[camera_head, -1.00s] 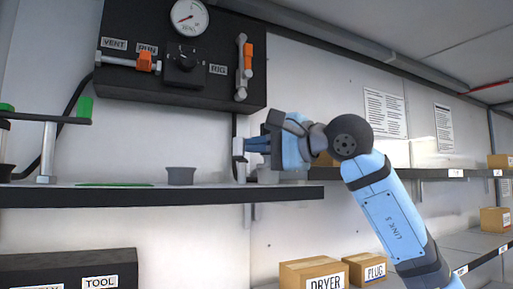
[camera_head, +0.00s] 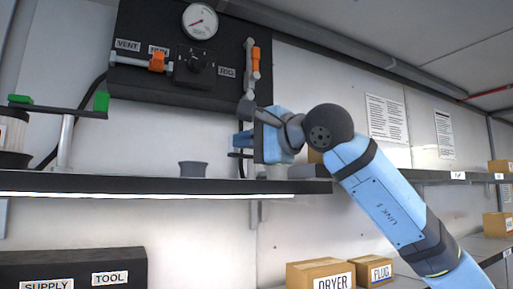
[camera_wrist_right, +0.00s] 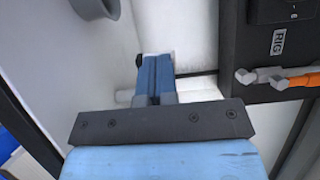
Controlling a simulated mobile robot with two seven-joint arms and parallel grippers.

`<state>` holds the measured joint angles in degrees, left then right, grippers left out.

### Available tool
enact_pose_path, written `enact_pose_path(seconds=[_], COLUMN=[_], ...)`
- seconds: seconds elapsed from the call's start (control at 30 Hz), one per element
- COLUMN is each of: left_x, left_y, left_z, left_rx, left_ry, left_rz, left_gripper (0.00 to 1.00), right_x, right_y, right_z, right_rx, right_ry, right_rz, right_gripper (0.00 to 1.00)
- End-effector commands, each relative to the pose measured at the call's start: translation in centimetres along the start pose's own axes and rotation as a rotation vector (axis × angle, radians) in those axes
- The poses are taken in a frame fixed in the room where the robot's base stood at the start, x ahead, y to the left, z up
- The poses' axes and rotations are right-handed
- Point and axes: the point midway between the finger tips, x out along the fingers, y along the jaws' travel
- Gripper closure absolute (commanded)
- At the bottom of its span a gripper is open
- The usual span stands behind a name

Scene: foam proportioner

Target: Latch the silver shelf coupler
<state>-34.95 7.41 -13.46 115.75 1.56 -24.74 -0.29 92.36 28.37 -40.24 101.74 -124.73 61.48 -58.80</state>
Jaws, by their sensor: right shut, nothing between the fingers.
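I cannot clearly single out the silver shelf coupler. A pale silver cylindrical piece (camera_wrist_right: 200,87) lies crosswise behind my right gripper's fingers in the wrist view. A small pale piece (camera_head: 275,172) on the shelf beneath the gripper shows in the head view, mostly hidden by it. My right gripper (camera_head: 241,140) is shut and empty, above the shelf's right part, pointing left. In the wrist view its blue fingers (camera_wrist_right: 155,65) are together; contact with the pale piece cannot be told. My left gripper is not in view.
A black panel (camera_head: 150,88) carries a gauge and silver fittings with orange levers, one (camera_head: 255,62) just above my right gripper. A grey cup (camera_head: 193,169) stands on the shelf (camera_head: 120,185). A dark bar with green ends (camera_head: 60,108) is at left. Boxes (camera_head: 320,273) sit lower right.

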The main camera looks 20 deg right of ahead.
Motion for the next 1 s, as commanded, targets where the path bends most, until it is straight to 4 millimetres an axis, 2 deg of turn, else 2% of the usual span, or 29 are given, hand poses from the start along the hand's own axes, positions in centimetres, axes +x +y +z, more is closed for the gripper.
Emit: enact_pose_path(seconds=[0.4,1.0], left_x=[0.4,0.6], left_y=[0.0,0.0], left_z=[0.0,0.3], left_rx=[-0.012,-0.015], left_ry=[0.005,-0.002], left_rz=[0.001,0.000], left_gripper=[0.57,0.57], right_x=[1.3,1.5], right_y=[0.1,0.0], right_z=[0.4,0.5], right_rx=[0.000,0.000], right_ry=[0.000,-0.001], right_rz=[0.001,0.000], right_gripper=[1.00,1.00])
